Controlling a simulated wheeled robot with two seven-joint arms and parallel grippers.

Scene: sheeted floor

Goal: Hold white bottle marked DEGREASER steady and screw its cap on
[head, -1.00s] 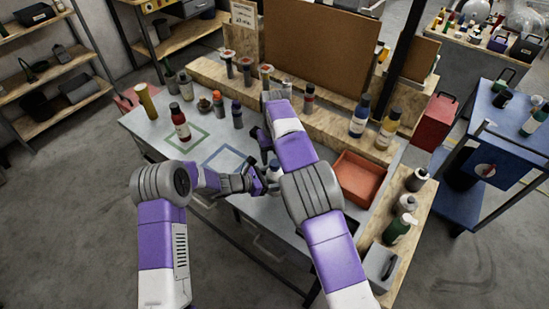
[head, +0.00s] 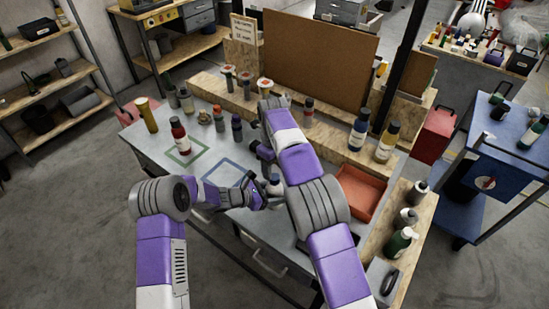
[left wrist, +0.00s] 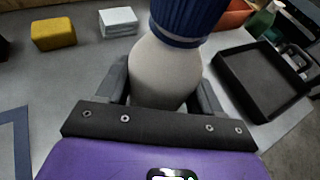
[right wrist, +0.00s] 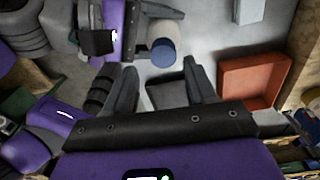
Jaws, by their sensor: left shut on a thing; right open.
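The white bottle (left wrist: 165,72) with a ribbed blue cap (left wrist: 188,20) stands out large in the left wrist view. My left gripper (head: 256,190) is shut around its body, and the cap sits on its top. I cannot tell how tight the cap is, and no DEGREASER lettering shows. The blue cap (right wrist: 162,52) also shows in the right wrist view, beyond my right fingertips and apart from them. My right gripper (right wrist: 161,70) is open and empty. In the head view the bottle (head: 274,188) is small and partly hidden by my arms.
An orange tray (head: 379,192) lies on the bench to the right. A black tray (left wrist: 228,78) lies near the held bottle. A yellow block (left wrist: 53,34) and a white block (left wrist: 118,22) lie beyond it. Several bottles stand at the bench's back and sides.

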